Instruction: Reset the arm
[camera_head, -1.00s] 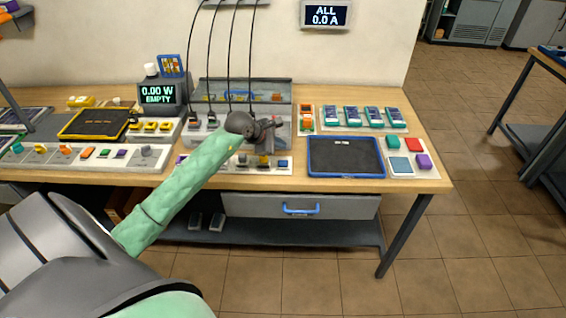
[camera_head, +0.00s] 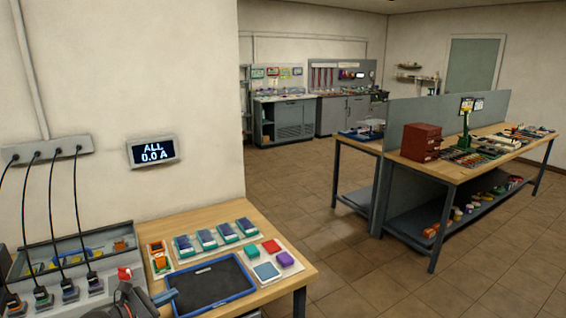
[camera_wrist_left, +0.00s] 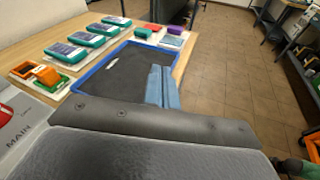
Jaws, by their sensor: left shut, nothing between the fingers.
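My left gripper (camera_head: 165,297) shows at the bottom left of the head view, its dark wrist cut off by the frame's lower edge. Its light blue fingers (camera_wrist_left: 163,88) are together in the left wrist view, with nothing held. They appear in front of the near side of a black tray with a blue rim (camera_head: 256,290), which lies on the wooden bench. I cannot tell the gap between fingers and tray. My right gripper is in neither view.
A charging unit with several black cables (camera_head: 62,292) and a red knob (camera_head: 124,273) stand beside the gripper. Several teal-and-blue packs (camera_head: 206,239) lie behind the tray. Red, purple and blue blocks sit right of it. Open tiled floor (camera_head: 370,270) separates this bench from another (camera_head: 460,170).

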